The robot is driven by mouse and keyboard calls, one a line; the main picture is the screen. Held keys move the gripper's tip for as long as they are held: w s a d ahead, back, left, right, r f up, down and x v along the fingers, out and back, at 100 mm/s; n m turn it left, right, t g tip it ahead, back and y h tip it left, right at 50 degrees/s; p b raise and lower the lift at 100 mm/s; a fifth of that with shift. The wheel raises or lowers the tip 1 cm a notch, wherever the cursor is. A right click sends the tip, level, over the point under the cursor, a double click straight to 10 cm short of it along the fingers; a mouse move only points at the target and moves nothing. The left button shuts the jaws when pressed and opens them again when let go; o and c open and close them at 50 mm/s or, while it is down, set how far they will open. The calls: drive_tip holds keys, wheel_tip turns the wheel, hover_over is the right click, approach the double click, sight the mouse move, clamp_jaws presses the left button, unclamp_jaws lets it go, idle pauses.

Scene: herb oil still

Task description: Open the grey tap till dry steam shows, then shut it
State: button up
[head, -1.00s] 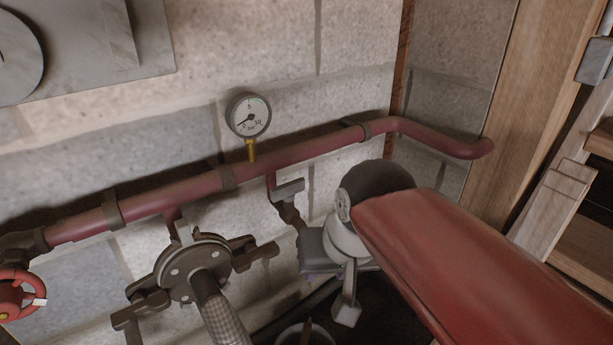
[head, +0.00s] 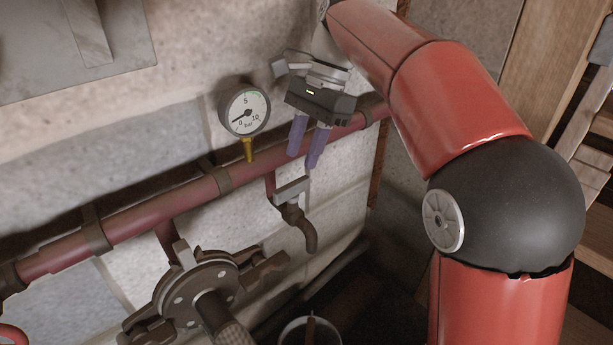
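The grey tap (head: 291,191) hangs on a short drop under the red pipe, right of the gauge. Its flat lever lies across the top, and its brown spout (head: 306,232) curves down. No steam shows at the spout. My gripper (head: 304,160) points down just above the lever, in front of the pipe in the picture. Its two purple fingers are apart with nothing between them. They do not appear to touch the lever.
A pressure gauge (head: 244,110) stands on the red pipe (head: 135,217), its needle low. A bolted flange (head: 198,290) with a braided hose is at lower left. A bucket (head: 310,322) stands below the tap. Wooden shelving (head: 590,160) is at right.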

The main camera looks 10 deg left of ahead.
sight(293, 183)
drive_tip(key=b+x, duration=0.1)
drive_tip(key=x, duration=0.5)
drive_tip(key=shift+f, duration=0.15)
drive_tip(key=shift+c, duration=0.2)
clamp_jaws()
